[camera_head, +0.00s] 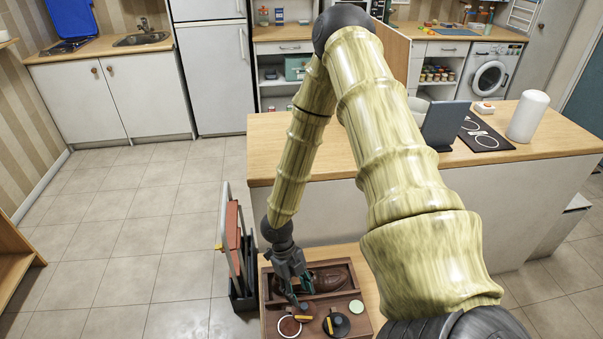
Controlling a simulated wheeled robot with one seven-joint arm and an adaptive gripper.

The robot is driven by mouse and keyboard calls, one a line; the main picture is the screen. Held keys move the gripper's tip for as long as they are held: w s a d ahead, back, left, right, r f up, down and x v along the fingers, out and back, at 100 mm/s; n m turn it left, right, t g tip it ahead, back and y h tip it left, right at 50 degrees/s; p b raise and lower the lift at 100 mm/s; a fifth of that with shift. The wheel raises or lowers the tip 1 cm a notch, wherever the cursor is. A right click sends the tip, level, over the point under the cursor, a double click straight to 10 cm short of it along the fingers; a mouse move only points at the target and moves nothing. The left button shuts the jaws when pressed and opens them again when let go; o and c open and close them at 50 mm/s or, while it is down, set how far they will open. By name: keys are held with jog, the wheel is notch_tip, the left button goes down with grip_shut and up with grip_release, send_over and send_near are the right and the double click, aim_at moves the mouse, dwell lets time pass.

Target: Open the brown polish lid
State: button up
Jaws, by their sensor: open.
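A wooden shoe-care tray (372,331) lies on the low wooden surface at the bottom centre. A brown round piece with a yellow part, which looks like the brown polish lid (305,314), is at the tray's front left, just below my gripper. A round tin with a pale rim and dark brown inside (289,326) is beside it, to the lower left. My gripper (293,298) is open and points down, with its fingertips close to the brown piece. I cannot tell whether they touch it. The gripper hides part of the tray.
A black round tin with a yellow part (336,324) and a small green-topped tin (356,306) are to the right. A brown shoe (327,280) lies in the tray's back compartment. The counter (330,150) is behind.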

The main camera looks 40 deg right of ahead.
jog(key=v, duration=0.7)
jog(key=shift+r, duration=0.25)
